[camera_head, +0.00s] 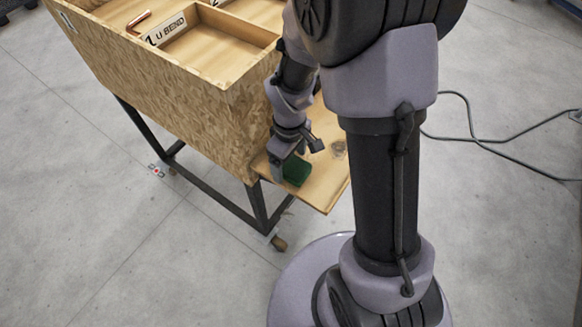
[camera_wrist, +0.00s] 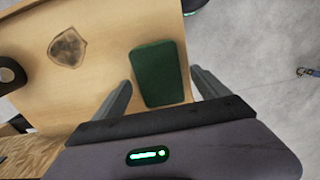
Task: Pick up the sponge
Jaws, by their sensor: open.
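The sponge (camera_wrist: 157,74) is a dark green block lying flat on a wooden shelf (camera_wrist: 105,45). In the head view the sponge (camera_head: 297,169) shows at the shelf's near left part, partly covered by my gripper. My gripper (camera_wrist: 160,85) is open, with one finger on each side of the sponge in the wrist view.
The wooden shelf juts from a large wooden crate on a dark wheeled frame (camera_head: 185,165). The crate has compartments, a "U BEND" label (camera_head: 165,30) and a copper tube (camera_head: 138,20). A dark shield-shaped mark (camera_wrist: 68,47) is on the shelf. A black cable (camera_head: 490,145) lies on the grey floor.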

